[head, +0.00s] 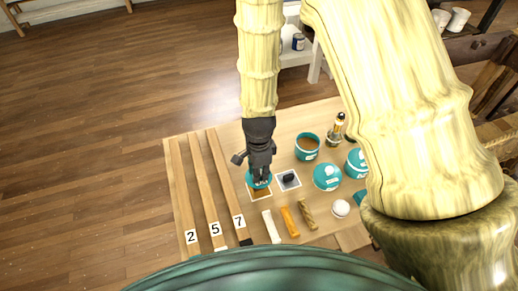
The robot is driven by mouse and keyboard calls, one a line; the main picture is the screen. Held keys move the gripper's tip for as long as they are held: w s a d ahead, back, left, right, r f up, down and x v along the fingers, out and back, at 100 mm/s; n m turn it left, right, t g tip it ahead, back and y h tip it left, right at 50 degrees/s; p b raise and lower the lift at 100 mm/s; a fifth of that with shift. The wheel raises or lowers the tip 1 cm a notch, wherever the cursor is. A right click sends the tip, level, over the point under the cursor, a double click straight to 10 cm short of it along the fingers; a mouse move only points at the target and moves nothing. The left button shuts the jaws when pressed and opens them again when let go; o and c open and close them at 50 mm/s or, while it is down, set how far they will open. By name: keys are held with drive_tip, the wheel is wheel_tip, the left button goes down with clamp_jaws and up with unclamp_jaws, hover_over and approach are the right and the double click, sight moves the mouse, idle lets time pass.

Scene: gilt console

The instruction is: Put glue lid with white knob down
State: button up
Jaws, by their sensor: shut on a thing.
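My gripper (260,174), dark grey, points down over the left part of the workbench. It is shut on a teal lid (254,184); the fingers hide most of it, including any knob. The lid is just over or on a small pad with a white edge and brown middle (262,194); I cannot tell if they touch. An open teal pot with brown content (307,146) stands to the right. Another round teal piece with a white knob (327,177) is to the right of my gripper.
The wooden bench (236,134) holds numbered strips (208,190) at left. A pale square with a dark item (289,180) lies close right of the gripper. Several sticks (289,222), a white ball (341,208), a bottle (336,128) and a teal pot (356,160) stand nearby.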

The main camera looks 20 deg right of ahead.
drive_tip(key=w+d, duration=0.1)
drive_tip(key=w, duration=0.3)
drive_tip(key=w+d+f+p, duration=0.1)
drive_tip(key=w, duration=0.3)
drive_tip(key=w+d+p, duration=0.1)
drive_tip(key=w+d, duration=0.1)
drive_tip(key=w, duration=0.2)
drive_tip(key=shift+w+f, duration=0.15)
drive_tip(key=shift+w, duration=0.25)
drive_tip(key=shift+w+f+p, duration=0.1)
drive_tip(key=shift+f+p, duration=0.25)
drive_tip(key=shift+f, duration=1.4)
drive_tip(key=shift+f, duration=0.15)
drive_tip(key=o, duration=0.9)
drive_tip(key=shift+r+b, duration=0.8)
drive_tip(key=shift+r, duration=5.4)
drive_tip(key=shift+r, duration=0.1)
